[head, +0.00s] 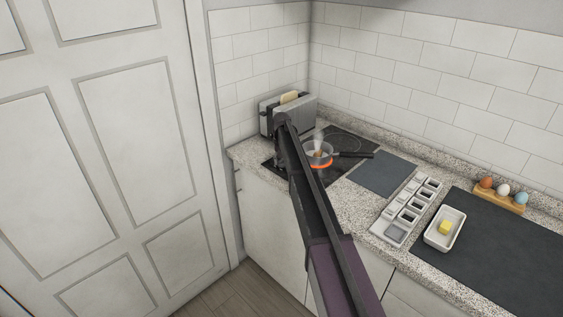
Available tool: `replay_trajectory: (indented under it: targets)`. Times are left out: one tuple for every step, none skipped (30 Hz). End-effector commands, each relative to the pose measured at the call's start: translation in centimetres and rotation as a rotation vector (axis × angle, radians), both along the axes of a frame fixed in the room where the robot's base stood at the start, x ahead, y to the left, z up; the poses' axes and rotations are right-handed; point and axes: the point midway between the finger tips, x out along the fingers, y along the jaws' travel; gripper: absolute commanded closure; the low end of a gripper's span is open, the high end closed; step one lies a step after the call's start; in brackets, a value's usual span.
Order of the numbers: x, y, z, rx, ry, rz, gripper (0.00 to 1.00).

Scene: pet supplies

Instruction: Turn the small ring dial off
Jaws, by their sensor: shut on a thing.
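The dark cooktop (338,173) is set in the speckled counter near the corner. One ring (321,165) glows orange under a small steaming pan (319,150) with its handle pointing right. My gripper (280,160) is at the cooktop's left end, low over the surface, left of the pan. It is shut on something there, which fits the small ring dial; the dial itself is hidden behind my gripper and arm. The second ring behind the pan is dark.
A toaster (300,108) with bread stands behind my gripper. To the right are a grey mat (383,174), a compartment tray (392,230), a butter dish (430,240), an egg holder (513,207) and a dark board (490,262). A white door (150,100) is left.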

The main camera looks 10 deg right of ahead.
Motion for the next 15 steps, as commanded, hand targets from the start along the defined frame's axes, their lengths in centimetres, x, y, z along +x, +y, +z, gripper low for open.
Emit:
replay_trajectory:
  targets:
    - [-0.2, -0.13, -0.05, -0.003, 0.003, 0.006, 0.99]
    - [-0.2, -0.13, -0.05, -0.003, 0.003, 0.009, 0.99]
    - [-0.2, -0.13, -0.05, -0.003, 0.003, 0.012, 0.99]
    - [-0.2, -0.13, -0.05, -0.003, 0.003, 0.014, 0.99]
    - [-0.21, -0.12, -0.05, -0.002, 0.004, 0.014, 0.99]
    - [-0.21, -0.12, -0.05, -0.002, 0.004, 0.015, 0.99]
    - [-0.21, -0.12, -0.05, -0.002, 0.004, 0.015, 0.99]
    - [-0.21, -0.11, -0.05, -0.001, 0.004, 0.015, 0.99]
    - [-0.21, -0.11, -0.05, -0.001, 0.004, 0.015, 0.99]
    - [-0.21, -0.1, -0.05, -0.001, 0.004, 0.014, 0.99]
    - [-0.21, -0.1, -0.05, -0.001, 0.004, 0.014, 0.99]
    - [-0.21, -0.1, -0.05, -0.001, 0.004, 0.014, 0.99]
    - [-0.21, -0.09, -0.05, -0.001, 0.004, 0.014, 0.99]
    - [-0.21, -0.09, -0.05, -0.001, 0.004, 0.014, 0.46]
    - [-0.21, -0.09, -0.05, -0.001, 0.004, 0.014, 0.34]
